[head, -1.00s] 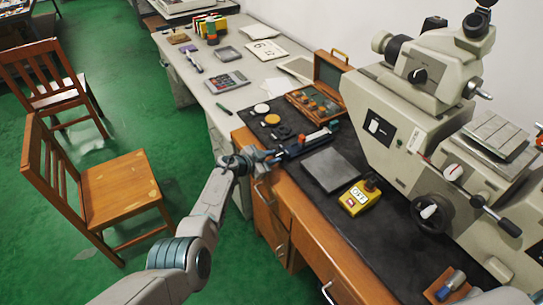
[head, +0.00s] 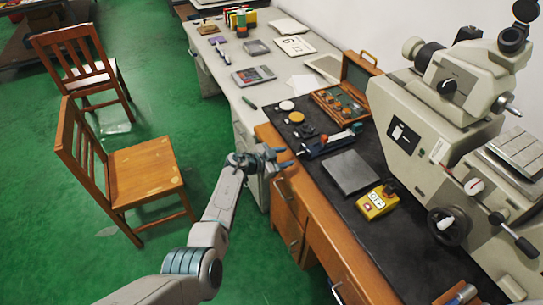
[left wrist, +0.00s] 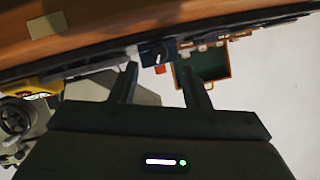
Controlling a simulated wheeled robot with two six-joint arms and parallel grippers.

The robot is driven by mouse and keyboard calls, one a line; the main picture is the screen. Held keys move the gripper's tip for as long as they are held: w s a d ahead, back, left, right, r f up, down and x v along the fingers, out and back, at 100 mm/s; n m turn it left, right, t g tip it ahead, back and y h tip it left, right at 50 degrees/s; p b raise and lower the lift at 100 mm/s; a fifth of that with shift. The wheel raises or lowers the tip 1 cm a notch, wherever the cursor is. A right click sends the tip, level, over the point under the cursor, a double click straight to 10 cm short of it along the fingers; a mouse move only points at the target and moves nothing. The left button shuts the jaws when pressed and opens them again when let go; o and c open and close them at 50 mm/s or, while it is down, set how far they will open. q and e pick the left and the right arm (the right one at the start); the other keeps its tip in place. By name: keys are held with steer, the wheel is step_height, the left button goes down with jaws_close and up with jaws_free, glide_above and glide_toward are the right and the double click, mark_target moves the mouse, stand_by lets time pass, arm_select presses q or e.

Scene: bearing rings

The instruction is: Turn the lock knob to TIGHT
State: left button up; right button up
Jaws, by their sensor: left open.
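A long blue and dark fixture (head: 326,144) lies on the black mat near the bench's front edge. In the left wrist view, a black round knob with a light mark (left wrist: 154,54) sits on its blue end block (left wrist: 172,48). I cannot read any lettering by the knob. My left gripper (head: 285,157) is just off the front edge of the bench, with its fingers pointing at the fixture's near end and a small gap between. In the left wrist view the gripper (left wrist: 157,76) is open and empty, with the knob beyond and between its fingertips. My right gripper is not in view.
On the mat are a grey plate (head: 350,171), a yellow switch box (head: 377,202) and an open wooden case (head: 342,103). A large beige machine (head: 420,140) stands at the right. Wooden drawers (head: 289,212) face my left arm. A chair (head: 143,170) stands left on the green floor.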

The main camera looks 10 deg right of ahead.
arm_select(q)
steer(key=v, duration=0.6)
steer(key=shift+s, duration=0.1)
